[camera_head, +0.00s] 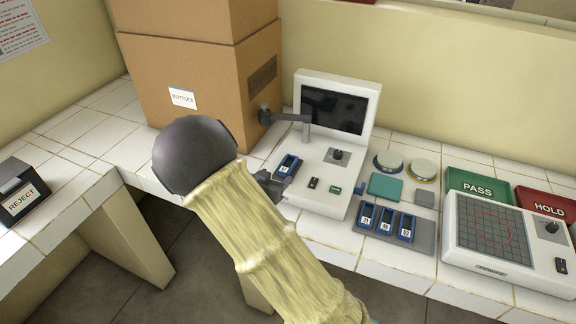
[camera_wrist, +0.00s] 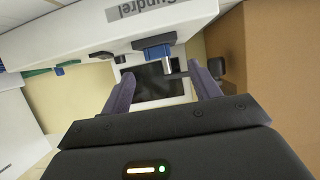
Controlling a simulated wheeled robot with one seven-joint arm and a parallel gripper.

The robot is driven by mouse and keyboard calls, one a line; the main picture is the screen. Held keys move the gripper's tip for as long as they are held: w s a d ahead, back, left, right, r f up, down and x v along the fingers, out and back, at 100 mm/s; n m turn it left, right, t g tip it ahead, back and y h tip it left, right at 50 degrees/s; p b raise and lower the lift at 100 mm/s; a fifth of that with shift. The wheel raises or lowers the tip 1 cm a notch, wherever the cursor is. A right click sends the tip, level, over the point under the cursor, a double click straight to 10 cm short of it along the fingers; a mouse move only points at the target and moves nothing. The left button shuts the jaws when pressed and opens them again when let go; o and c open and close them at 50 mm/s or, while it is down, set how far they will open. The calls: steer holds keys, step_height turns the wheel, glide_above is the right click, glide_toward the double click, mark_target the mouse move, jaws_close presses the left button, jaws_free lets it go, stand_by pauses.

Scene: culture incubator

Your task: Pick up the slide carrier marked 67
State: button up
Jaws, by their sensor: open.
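A blue slide carrier (camera_head: 287,167) with a white label sits on the left side of the white monitor instrument (camera_head: 325,185); I cannot read its number surely. My gripper (camera_head: 274,182) is open and empty just in front of it, at the instrument's left edge. In the wrist view the carrier's blue end (camera_wrist: 153,47) lies ahead, between the lines of my open fingers (camera_wrist: 160,72) and apart from them. Three more blue carriers stand in a grey rack to the right: left (camera_head: 366,215), middle (camera_head: 385,222) and right (camera_head: 406,228). Their numbers are too small to read surely.
A jointed dark arm (camera_head: 290,117) reaches over the instrument near the carrier. Cardboard boxes (camera_head: 200,80) stand behind my arm. Round dishes (camera_head: 388,163), a green PASS tray (camera_head: 478,190), a red HOLD tray (camera_head: 545,207) and a gridded panel (camera_head: 490,235) fill the right bench.

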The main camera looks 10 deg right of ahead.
mark_target(282, 172)
steer(key=x, duration=0.5)
steer(key=shift+d+f+p, duration=0.1)
steer(key=shift+f+p, duration=0.1)
steer(key=shift+p, duration=0.15)
stand_by(0.3)
steer(key=c, duration=1.1)
